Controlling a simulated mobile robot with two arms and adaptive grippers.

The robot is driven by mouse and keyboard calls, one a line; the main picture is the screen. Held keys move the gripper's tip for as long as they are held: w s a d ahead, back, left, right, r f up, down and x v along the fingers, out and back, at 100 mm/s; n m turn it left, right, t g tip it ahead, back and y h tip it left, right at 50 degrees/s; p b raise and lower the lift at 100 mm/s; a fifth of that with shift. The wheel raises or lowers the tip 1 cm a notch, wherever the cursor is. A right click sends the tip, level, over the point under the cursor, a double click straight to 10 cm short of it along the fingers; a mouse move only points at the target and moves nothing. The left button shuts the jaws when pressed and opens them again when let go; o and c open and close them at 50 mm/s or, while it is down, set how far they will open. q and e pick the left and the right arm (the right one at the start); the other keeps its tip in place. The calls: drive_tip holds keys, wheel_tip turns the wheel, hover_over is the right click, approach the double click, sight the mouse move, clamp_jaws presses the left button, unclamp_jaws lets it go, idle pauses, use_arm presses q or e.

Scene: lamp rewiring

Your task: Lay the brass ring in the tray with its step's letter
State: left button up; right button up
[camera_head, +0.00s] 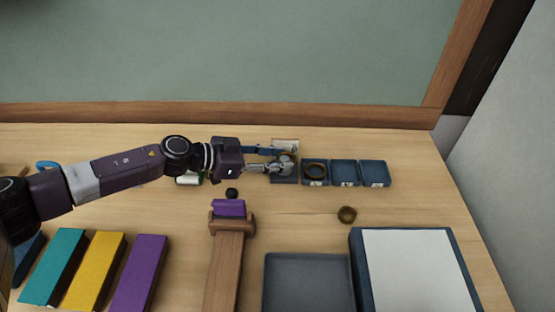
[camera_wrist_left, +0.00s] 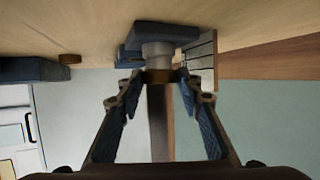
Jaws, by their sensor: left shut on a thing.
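A smaller brass piece (camera_head: 347,214) lies on the bare table in front of the row. My left gripper (camera_head: 286,165) is over the leftmost tray, left of the ring. It is shut on a pale grey cylinder (camera_wrist_left: 158,55) with a brass-coloured band, seen in the left wrist view against a dark tray. Its contact with the tray is unclear. My right gripper is out of view.
A grey tray (camera_head: 308,283) and a white pad in a blue frame (camera_head: 415,270) fill the front right. Teal, yellow and purple blocks (camera_head: 97,268) lie front left. A wooden stand (camera_head: 228,262) holds a purple piece. Bare table lies right of the row.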

use_arm(q)
drive_tip(key=shift+s+f, duration=0.25)
drive_tip(key=shift+f, duration=0.25)
drive_tip(key=shift+c, duration=0.5)
drive_tip(key=o, duration=1.1)
drive_tip(key=shift+w+f, duration=0.1)
drive_tip(key=shift+f, duration=0.05)
drive_tip(key=shift+o, duration=0.5)
drive_tip(key=shift+w, duration=0.1)
drive_tip(key=shift+r, duration=0.2)
